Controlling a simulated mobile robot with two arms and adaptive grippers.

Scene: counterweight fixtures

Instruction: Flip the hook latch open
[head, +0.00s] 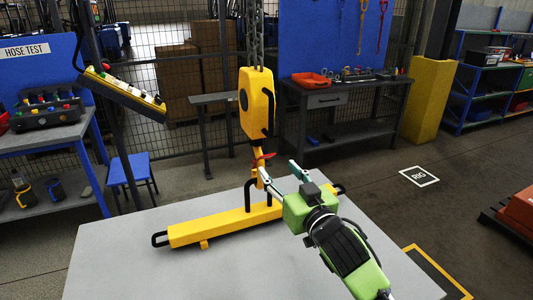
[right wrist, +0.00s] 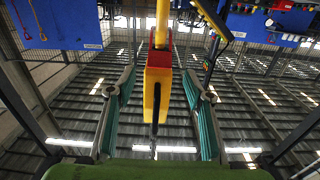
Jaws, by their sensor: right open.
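A yellow hook (head: 255,160) hangs under a yellow hoist block (head: 257,103) on a chain. Its red latch (head: 264,157) shows at the hook's side; whether it is open or shut is too small to tell. My right gripper (head: 280,170) is open just in front and to the right of the hook, fingers pointing up toward it. In the right wrist view the yellow hook (right wrist: 158,80) and a red part (right wrist: 160,58) appear between the two spread fingers, with gaps on both sides. My left gripper is out of view.
A yellow lifting beam (head: 212,227) with black handles lies on the grey table (head: 130,270) below the hook. A yellow-and-black control pendant (head: 122,92) hangs at the left. A workbench (head: 345,95) with a red tray stands behind. The front left of the table is clear.

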